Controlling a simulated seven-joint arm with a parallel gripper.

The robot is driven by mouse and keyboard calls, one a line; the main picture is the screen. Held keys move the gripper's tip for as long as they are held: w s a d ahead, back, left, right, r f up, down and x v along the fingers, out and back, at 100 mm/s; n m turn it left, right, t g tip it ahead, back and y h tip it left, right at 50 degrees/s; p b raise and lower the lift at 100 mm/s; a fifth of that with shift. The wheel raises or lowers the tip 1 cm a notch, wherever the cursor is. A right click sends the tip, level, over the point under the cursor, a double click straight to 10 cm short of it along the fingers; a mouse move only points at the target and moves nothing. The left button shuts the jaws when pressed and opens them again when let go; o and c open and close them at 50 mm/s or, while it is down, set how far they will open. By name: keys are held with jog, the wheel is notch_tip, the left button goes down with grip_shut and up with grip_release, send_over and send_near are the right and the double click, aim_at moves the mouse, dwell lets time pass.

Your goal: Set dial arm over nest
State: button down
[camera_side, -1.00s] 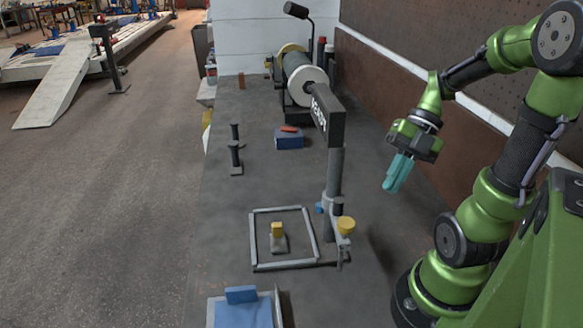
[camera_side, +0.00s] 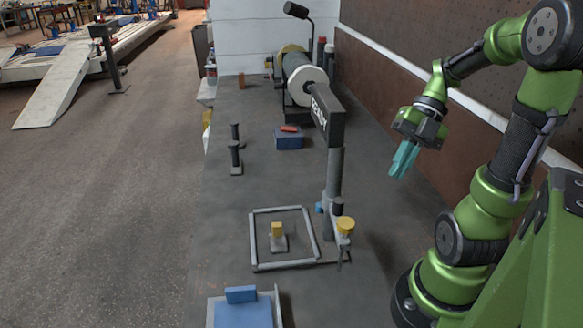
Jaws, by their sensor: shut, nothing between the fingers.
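A dark upright post (camera_side: 335,180) stands on the bench and carries a dark sign with white lettering. Near its foot is a clamp with a yellow knob (camera_side: 345,224) and a small blue knob (camera_side: 319,208). I cannot make out a separate dial arm for certain. Left of the post, a grey square frame (camera_side: 252,240) lies on the bench. Inside it stands a small grey block with a yellow top (camera_side: 277,230), which may be the nest. My gripper (camera_side: 399,172) has teal fingers, shut and empty, raised to the right of the post and touching nothing.
A wall runs along the right.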

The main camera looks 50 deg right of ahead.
aim_at(338, 212)
jog(key=w+a+f, duration=0.4)
jog(key=a+f, duration=0.4)
jog(key=shift+w+a, duration=0.15)
jog(key=shift+a, duration=0.1)
dwell(0.4)
jog(key=shift+w+a, duration=0.2)
jog(key=shift+a, duration=0.3)
